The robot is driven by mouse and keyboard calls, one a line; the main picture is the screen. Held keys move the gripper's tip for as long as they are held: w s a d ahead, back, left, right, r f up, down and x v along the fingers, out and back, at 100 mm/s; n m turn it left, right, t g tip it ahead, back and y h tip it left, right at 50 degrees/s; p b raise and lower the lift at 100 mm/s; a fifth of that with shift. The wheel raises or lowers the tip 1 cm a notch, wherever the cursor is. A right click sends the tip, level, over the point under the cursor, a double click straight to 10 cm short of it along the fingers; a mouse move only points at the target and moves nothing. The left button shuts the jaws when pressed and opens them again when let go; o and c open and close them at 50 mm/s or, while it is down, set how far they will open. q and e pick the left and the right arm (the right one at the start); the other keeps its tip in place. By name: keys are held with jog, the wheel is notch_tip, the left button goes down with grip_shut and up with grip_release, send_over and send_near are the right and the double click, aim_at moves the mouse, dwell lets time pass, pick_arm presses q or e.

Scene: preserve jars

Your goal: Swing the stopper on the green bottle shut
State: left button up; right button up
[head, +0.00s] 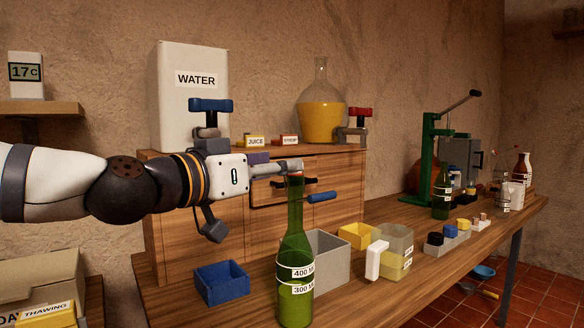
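The green bottle (295,255) stands upright on the wooden bench, front middle, with white "400" and "300" volume labels. A red part (295,178) shows at its mouth. My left gripper (294,165) reaches in from the left, with its fingertips at the top of the bottle. The fingertip covers the mouth, so the stopper's position and any wire are hidden. I cannot tell whether the fingers are apart or closed, or whether they touch the stopper. My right gripper is out of view.
A blue box (221,283), grey bin (330,262), yellow box (358,235) and white-handled jug (394,250) stand close around the bottle. A wooden drawer cabinet (345,185) is behind, carrying a WATER container (190,78) and a yellow-filled flask (320,120). A green press (427,155) stands farther right.

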pick_arm(q)
jog(key=x, duration=0.5)
jog(key=shift+d, duration=0.15)
jog(key=shift+r, duration=0.1)
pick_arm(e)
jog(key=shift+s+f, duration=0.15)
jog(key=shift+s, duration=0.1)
pick_arm(q)
grip_shut()
jog(key=shift+s+d+m+h, duration=0.15)
jog(key=shift+s+m+h, duration=0.15)
jog(key=shift+m, duration=0.3)
grip_release()
